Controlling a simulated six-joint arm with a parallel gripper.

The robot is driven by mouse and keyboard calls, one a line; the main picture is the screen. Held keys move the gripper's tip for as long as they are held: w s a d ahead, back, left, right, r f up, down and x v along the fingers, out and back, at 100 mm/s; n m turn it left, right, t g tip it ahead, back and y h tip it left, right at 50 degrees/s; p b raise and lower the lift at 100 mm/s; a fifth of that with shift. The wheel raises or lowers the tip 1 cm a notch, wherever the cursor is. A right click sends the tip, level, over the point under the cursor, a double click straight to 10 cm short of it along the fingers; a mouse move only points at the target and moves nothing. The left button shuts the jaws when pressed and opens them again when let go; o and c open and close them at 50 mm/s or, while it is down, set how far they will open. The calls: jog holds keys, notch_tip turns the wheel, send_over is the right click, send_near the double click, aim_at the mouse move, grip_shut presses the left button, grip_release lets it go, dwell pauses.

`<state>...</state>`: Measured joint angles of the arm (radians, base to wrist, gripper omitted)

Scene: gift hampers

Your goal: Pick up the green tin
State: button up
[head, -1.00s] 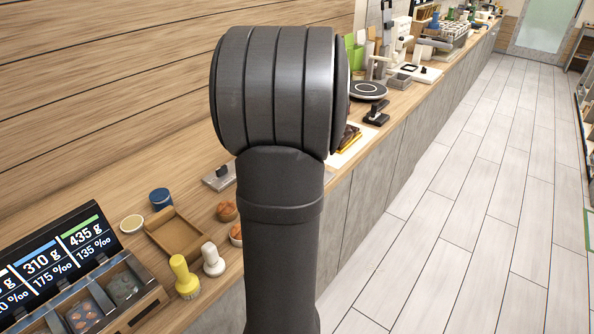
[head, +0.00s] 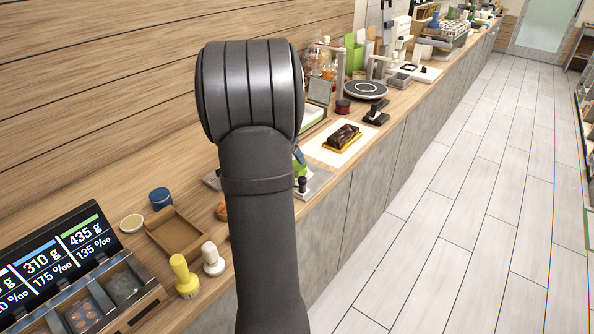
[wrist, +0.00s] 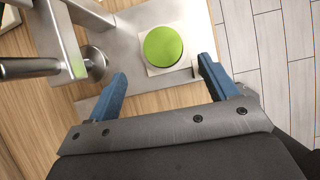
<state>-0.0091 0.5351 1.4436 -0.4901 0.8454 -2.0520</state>
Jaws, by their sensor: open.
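The green tin (wrist: 163,46) shows in the wrist view as a round bright green top on a pale square pad, on a steel plate. My gripper (wrist: 162,68) is open, its two blue fingers apart. The tin lies ahead of the fingertips, roughly centred between them, with nothing held. I cannot tell the height gap. In the head view a small green patch (head: 299,168) shows at the right edge of my arm, probably the tin; my arm hides most of that spot and most of the gripper.
A steel post with a round knob (wrist: 95,64) stands close left of the tin. In the head view a white board (head: 318,153) with a dark-topped item lies beyond. The counter edge drops to the floor at right.

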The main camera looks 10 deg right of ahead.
jog(key=x, duration=0.7)
jog(key=shift+s+d+f, duration=0.1)
jog(key=shift+d+f, duration=0.05)
jog(key=shift+f, duration=0.1)
jog(key=c, duration=1.1)
jog(key=shift+r, duration=0.2)
